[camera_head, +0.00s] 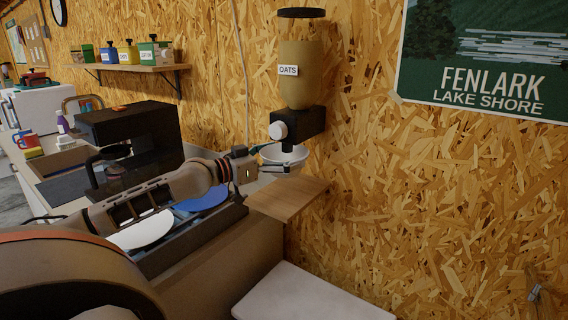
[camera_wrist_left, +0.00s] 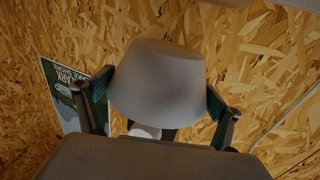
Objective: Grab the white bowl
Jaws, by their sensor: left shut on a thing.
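The white bowl (camera_head: 296,155) is under the spout of the oats dispenser (camera_head: 296,75) on the wall, above a small wooden shelf (camera_head: 288,196). My left gripper (camera_head: 279,158) reaches it from the left and is shut on it. In the left wrist view the bowl (camera_wrist_left: 158,80) fills the middle, with a finger of the left gripper (camera_wrist_left: 157,103) against each side. Part of the bowl is hidden behind the gripper in the head view. My right gripper is in neither view.
A black machine (camera_head: 130,138) stands on the bench at left. A rack with a white plate (camera_head: 142,230) and a blue plate (camera_head: 203,199) lies below my left arm. A wall shelf (camera_head: 135,68) holds several tins. A pale surface (camera_head: 308,295) is at the lower middle.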

